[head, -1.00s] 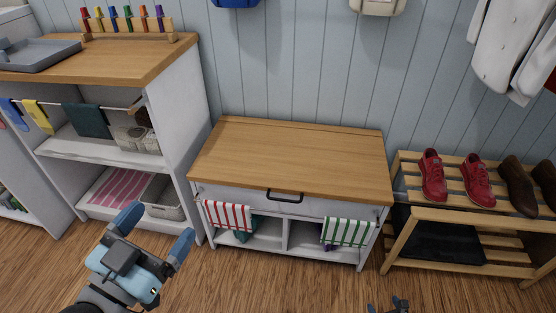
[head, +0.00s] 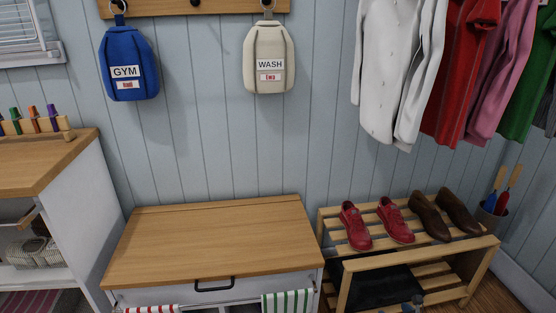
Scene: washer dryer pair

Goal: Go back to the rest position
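Only a small part of my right gripper (head: 413,303) shows at the bottom edge of the head view, in front of the shoe rack. Its fingers are too little in view to tell whether they are open or shut. My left gripper is out of view. The wooden-topped bench (head: 215,240) stands against the wall with its black-handled drawer (head: 215,285) shut. A red-striped cloth (head: 152,309) and a green-striped cloth (head: 287,302) hang at its front, cut off by the frame.
A slatted shoe rack (head: 455,260) at right holds red shoes (head: 355,226) and brown shoes (head: 457,213). A blue GYM bag (head: 128,62) and a cream WASH bag (head: 269,58) hang on the wall. Clothes (head: 390,70) hang at upper right. A wooden-topped counter (head: 45,160) stands at left.

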